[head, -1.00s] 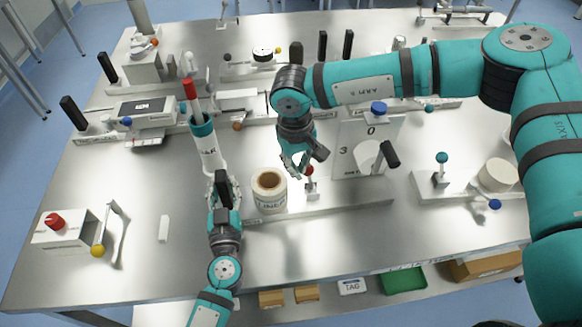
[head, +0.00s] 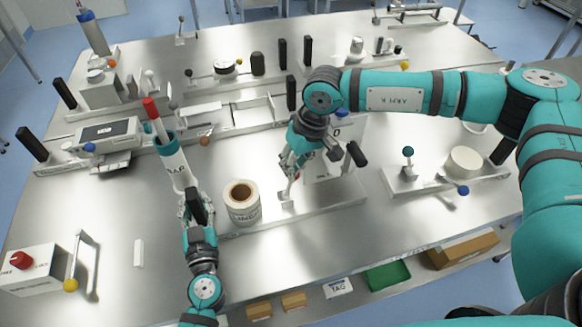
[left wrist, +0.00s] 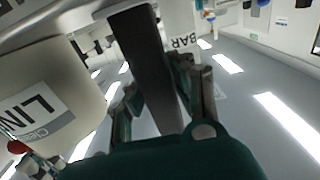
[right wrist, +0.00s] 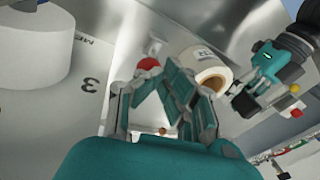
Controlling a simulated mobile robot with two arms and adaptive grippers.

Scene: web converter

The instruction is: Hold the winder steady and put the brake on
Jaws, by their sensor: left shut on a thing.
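The winder's white paper roll (head: 242,203) stands on a flat grey base plate (head: 325,203). A black upright grip (head: 196,212) is beside it on the left. My left gripper (head: 194,205) is shut on this black grip, which passes between its fingers in the left wrist view (left wrist: 145,65). A short lever (head: 286,196) stands on the plate to the right of the roll. Its red knob shows in the right wrist view (right wrist: 148,64). My right gripper (head: 289,168) is above and close to this lever. Its fingers lean inward; their gap and any contact with the knob are unclear.
A teal-and-white cylinder with a red tip (head: 170,158) stands just behind my left gripper. A box with a red button (head: 28,268) is at the front left. A teal-knobbed lever (head: 408,165) is to the right.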

